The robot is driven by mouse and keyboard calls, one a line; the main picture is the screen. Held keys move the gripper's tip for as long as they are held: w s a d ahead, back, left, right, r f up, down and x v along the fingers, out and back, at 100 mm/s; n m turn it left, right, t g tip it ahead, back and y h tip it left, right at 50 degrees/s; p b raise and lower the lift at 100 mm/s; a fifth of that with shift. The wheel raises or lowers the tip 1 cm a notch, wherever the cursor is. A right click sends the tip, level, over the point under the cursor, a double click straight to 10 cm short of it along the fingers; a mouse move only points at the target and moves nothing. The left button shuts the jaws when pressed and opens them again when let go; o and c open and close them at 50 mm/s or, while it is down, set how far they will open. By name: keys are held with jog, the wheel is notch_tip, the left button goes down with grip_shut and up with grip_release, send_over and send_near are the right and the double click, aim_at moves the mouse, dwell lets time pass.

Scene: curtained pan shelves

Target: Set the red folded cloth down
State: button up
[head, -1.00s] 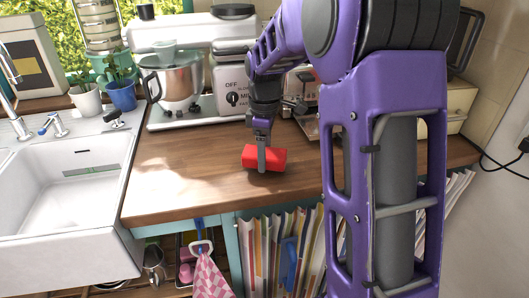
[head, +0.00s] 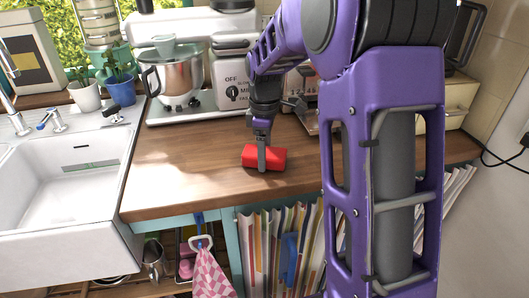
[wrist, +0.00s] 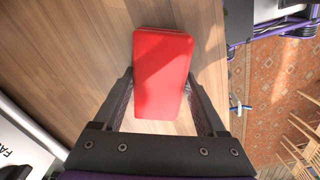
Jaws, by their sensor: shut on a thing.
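The red folded cloth (head: 275,159) is a small red block shape at the wooden counter (head: 165,180), near its front edge. It also shows in the wrist view (wrist: 162,75), between the two fingers. My gripper (head: 262,160) points down and is shut on the cloth, one finger across its near side. In the wrist view my gripper (wrist: 164,108) has a finger on each side of the cloth. The cloth is at or very close to the counter top; I cannot tell whether it touches.
A stand mixer (head: 180,75) stands at the back of the counter. A white sink (head: 75,190) is at the left. The counter left of the cloth is clear.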

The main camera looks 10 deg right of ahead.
jog(key=shift+f, duration=0.25)
jog(key=o, duration=1.2)
jog(key=shift+o, duration=0.2)
notch_tip(320, 180, up, 17)
jog(key=p, duration=0.2)
jog(key=shift+r+p, duration=0.2)
jog(key=shift+p, duration=0.2)
grip_shut()
dwell(0.4)
